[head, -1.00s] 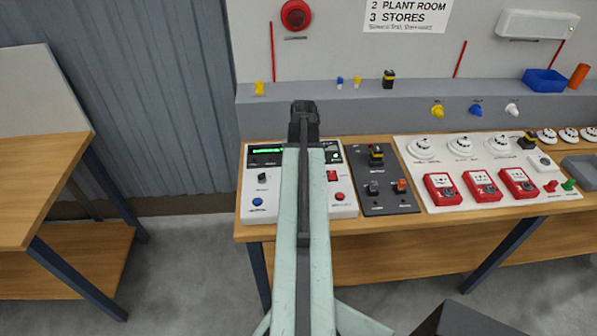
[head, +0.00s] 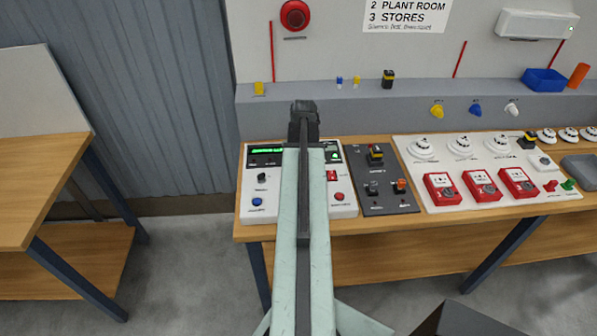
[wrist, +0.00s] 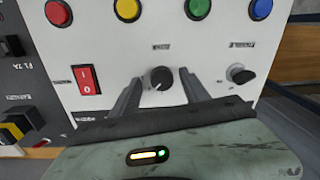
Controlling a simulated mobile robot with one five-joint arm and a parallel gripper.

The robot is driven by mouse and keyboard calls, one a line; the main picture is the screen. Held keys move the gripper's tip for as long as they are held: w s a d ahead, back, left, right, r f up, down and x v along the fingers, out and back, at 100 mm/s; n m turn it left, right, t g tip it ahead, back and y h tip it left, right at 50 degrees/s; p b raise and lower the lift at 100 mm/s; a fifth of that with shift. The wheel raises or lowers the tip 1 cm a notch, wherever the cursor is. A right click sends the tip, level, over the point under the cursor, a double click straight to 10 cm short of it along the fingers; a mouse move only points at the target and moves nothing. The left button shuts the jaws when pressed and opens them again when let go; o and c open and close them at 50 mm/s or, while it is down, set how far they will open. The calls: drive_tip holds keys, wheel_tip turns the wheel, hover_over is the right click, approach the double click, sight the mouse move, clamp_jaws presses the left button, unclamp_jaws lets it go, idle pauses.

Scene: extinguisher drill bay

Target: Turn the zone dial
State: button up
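A black round dial (wrist: 161,78) with a light pointer mark stands on the white control panel (wrist: 215,55) in the wrist view. Its label is too small to read, so I cannot confirm it is the zone dial. My gripper (wrist: 160,90) is open, with one finger on each side of this dial and a gap on both sides. A second black knob (wrist: 241,74) sits to the right. In the head view my gripper (head: 304,112) is over the panel (head: 247,212), and my arm hides the middle dial.
A red rocker switch (wrist: 86,79) is left of the dial, and coloured buttons (wrist: 127,9) line the panel's edge. A dark panel (head: 388,204) with switches adjoins. Red call points (head: 482,186) and white detectors (head: 461,147) are farther right on the bench.

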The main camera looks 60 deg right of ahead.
drive_tip(key=shift+r, duration=0.1)
wheel_tip(320, 180, up, 8)
drive_tip(key=p, duration=0.8)
drive_tip(key=shift+s+d, duration=0.1)
drive_tip(key=shift+d, duration=0.05)
drive_tip(key=shift+f, duration=0.2)
